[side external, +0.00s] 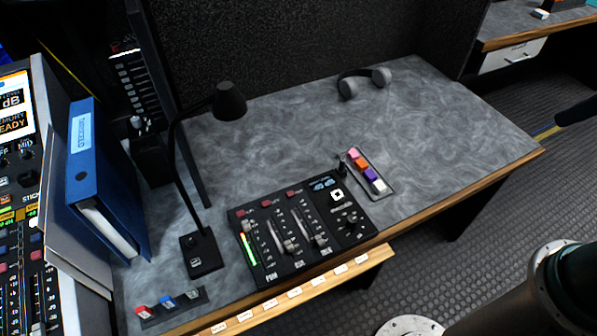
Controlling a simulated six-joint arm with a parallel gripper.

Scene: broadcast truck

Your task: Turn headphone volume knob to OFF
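A black mixer panel (262,262) lies near the front edge of the grey desk. A small round black knob (350,221) sits at the right of its face, with pale marks around it. It is probably the headphone volume knob. Its label and pointer are too small to read, so I cannot tell its setting. My gripper is not in view; only part of my arm shows at the lower right.
Several faders (285,243) stand left of the knob. A tray of coloured blocks (371,178) lies behind it. A black desk lamp (203,252) rises to the left, beside a blue binder (92,185). Grey headphones (364,82) lie at the back. The desk's right side (450,135) is clear.

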